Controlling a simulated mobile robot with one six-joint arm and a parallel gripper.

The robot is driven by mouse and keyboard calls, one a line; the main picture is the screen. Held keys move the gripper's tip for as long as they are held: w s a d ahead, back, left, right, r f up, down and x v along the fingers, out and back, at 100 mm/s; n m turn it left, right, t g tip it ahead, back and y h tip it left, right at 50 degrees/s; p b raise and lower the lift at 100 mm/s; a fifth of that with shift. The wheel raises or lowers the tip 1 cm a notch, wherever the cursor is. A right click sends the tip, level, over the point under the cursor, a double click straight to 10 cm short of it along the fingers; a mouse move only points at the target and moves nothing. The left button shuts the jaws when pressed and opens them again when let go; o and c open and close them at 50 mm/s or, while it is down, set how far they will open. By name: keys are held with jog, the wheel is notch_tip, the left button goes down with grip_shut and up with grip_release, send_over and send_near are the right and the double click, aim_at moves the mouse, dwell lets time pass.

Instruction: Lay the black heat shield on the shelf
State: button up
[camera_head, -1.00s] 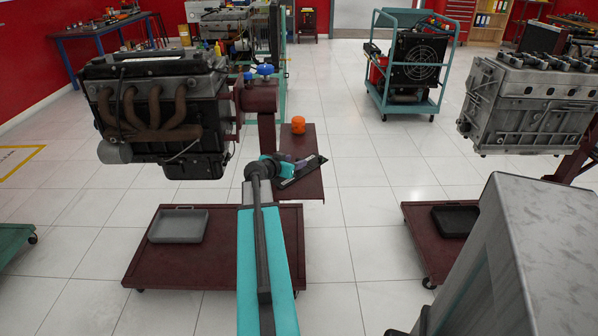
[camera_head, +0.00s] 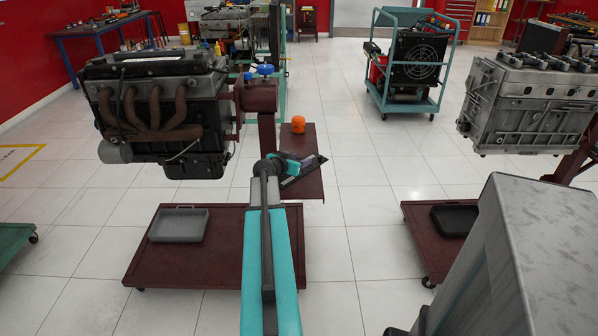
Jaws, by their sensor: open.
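The black heat shield (camera_head: 312,165) is a flat dark piece with a pale edge. It appears to lie slantwise on the dark red shelf (camera_head: 308,190) beside the engine stand's post. My gripper (camera_head: 293,170) is open, at the shield's left end. My wrist partly covers this area, so I cannot tell whether the fingers touch the shield.
An orange lidded pot (camera_head: 298,124) stands at the back of the shelf. The black engine (camera_head: 155,115) hangs on its stand to the left. A grey tray (camera_head: 179,225) sits on the stand's base (camera_head: 195,263). Open floor lies right of the shelf.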

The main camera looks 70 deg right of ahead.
jog(key=shift+p+x, duration=0.45)
jog(key=shift+x, duration=1.85)
grip_shut()
